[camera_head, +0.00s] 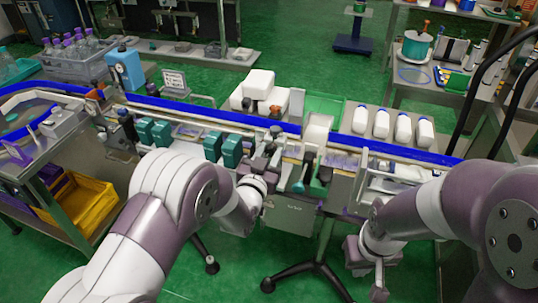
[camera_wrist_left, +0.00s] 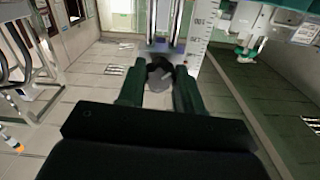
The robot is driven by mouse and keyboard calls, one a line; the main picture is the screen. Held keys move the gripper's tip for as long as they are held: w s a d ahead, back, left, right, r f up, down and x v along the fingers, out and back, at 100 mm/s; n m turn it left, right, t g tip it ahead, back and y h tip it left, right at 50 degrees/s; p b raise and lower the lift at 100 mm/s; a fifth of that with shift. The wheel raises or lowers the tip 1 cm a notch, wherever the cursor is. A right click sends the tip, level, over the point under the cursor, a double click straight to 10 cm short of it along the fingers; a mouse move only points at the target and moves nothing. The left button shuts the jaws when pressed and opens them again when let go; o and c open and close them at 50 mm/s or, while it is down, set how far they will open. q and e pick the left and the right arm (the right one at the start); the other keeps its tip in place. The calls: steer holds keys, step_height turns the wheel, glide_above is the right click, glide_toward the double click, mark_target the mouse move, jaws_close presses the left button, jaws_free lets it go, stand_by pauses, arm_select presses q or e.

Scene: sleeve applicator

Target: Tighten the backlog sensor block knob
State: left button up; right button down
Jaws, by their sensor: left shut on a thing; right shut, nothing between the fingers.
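In the left wrist view a dark round knob (camera_wrist_left: 159,74) sits between the two fingers of my left gripper (camera_wrist_left: 158,92), which is shut on it. A metal block or bracket (camera_wrist_left: 165,42) lies just beyond the knob, beside an upright scale with markings (camera_wrist_left: 202,32). In the head view my left gripper (camera_head: 268,162) is at the front side of the conveyor, near its middle; the knob is hidden there by the gripper and wrist. My right gripper (camera_head: 380,278) hangs low at the right, in front of the conveyor, shut and empty.
The conveyor with blue rails (camera_head: 215,117) runs across the view. Teal blocks (camera_head: 153,132) stand along its near side. White bottles (camera_head: 381,123) stand behind it at the right. A yellow bin (camera_head: 82,203) is under the left table. Green floor is open below.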

arm_select(q)
steer(key=m+b, duration=0.1)
steer(key=m, duration=0.2)
steer(key=shift+f+b, duration=0.2)
steer(key=shift+b, duration=0.2)
steer(key=m+b, duration=0.2)
steer(key=m, duration=0.1)
steer(key=shift+m, duration=0.3)
steer(key=m+b, duration=0.1)
steer(key=m, duration=0.2)
steer(key=shift+m+b, duration=0.4)
steer(key=m+b, duration=0.1)
steer(key=m, duration=0.2)
steer(key=shift+m+b, duration=0.3)
steer(key=shift+b, duration=0.05)
steer(key=m+b, duration=0.1)
steer(key=m, duration=0.2)
steer(key=shift+f+m, duration=0.1)
steer(key=shift+m, duration=0.2)
steer(key=m+b, duration=0.2)
steer(key=m, duration=0.1)
steer(key=shift+m, duration=0.3)
steer(key=m+b, duration=0.1)
steer(key=m, duration=0.2)
steer(key=shift+m+b, duration=0.3)
steer(key=shift+m, duration=1.1)
